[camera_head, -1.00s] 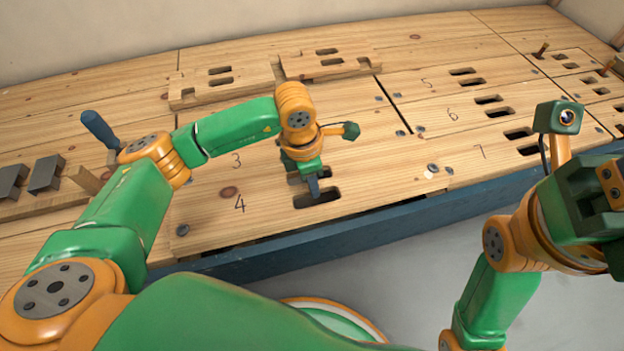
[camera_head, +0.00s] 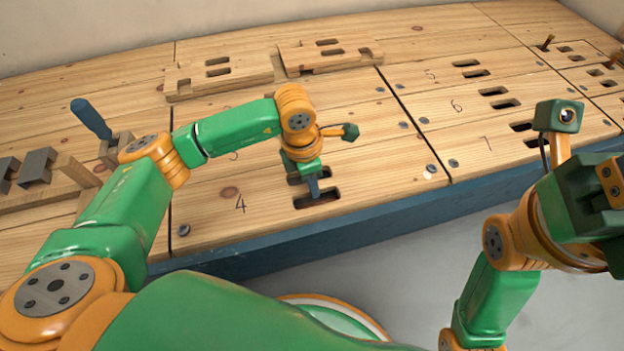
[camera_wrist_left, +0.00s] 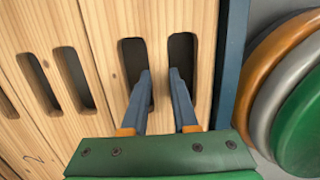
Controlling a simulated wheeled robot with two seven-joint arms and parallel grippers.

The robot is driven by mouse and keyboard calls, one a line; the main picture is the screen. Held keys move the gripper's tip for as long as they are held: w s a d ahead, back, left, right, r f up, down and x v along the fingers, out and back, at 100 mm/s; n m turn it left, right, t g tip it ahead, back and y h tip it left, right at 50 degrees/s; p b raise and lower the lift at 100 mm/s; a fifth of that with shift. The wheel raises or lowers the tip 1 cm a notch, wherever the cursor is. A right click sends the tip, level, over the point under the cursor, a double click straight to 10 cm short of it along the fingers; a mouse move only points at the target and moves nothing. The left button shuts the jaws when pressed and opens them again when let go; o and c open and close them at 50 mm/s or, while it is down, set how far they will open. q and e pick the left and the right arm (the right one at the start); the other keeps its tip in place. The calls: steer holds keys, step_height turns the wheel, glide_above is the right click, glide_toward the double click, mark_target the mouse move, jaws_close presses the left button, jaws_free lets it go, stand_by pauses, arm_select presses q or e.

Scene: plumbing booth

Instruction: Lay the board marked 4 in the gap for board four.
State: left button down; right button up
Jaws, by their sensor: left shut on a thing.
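Board four (camera_head: 215,202), pale pine with a dark 4 and two slots, lies along the front of the deck. It looks level in its gap, its front edge against the blue rail (camera_head: 300,228). My left gripper (camera_head: 313,188) is shut on the bar between its slots. In the left wrist view, the fingers (camera_wrist_left: 162,80) reach into the two slots of board four (camera_wrist_left: 110,45). My right gripper (camera_head: 612,185) is at the right edge, away from the boards; its fingers are not clear.
Two loose slotted boards, one at the back left (camera_head: 220,72) and one at the back middle (camera_head: 330,54), lie on top of the deck. A blue-handled tool (camera_head: 91,118) and dark metal blocks (camera_head: 38,165) stand at the left. Boards marked 5, 6 and 7 lie to the right.

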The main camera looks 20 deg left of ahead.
arm_select(q)
steer(key=shift+f, duration=0.15)
stand_by(0.5)
steer(key=c, duration=0.6)
jaws_free()
